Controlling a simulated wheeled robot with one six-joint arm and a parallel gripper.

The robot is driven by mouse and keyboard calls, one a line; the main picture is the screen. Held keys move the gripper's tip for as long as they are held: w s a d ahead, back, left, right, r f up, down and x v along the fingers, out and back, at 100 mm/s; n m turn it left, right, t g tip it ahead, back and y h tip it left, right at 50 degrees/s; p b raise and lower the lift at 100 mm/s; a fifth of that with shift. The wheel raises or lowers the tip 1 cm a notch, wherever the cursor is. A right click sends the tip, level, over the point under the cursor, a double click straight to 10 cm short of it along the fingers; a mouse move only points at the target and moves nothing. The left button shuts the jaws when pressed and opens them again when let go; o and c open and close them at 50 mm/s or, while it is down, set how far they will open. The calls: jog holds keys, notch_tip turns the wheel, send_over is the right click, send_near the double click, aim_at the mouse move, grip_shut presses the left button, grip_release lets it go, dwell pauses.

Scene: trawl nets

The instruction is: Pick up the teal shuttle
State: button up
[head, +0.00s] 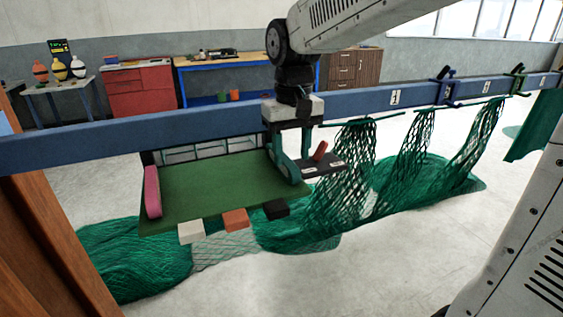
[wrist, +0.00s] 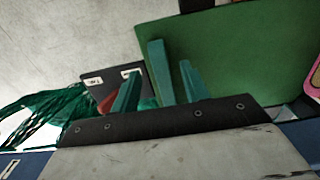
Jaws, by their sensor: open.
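The teal shuttle (wrist: 160,72) appears as a long narrow bar standing out between the fingers in the wrist view. In the head view it appears as a slanted teal bar (head: 288,170) at the right end of the green board (head: 205,190). My gripper (head: 291,154) is over that end of the board, pointing down. Its fingers are also teal and spread, one on each side of the shuttle, in the wrist view (wrist: 159,66). The shuttle's lower end is hidden by the gripper body. Whether a finger touches it I cannot tell.
A pink shuttle (head: 153,191) lies at the board's left end. A small dark tray (head: 322,166) with an orange-red handled item (head: 320,150) adjoins on the right.

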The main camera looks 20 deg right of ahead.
aim_at(291, 165)
notch_tip(291, 165, down, 4)
jog(key=shift+f, duration=0.1)
grip_shut()
jog(key=shift+r, duration=0.2)
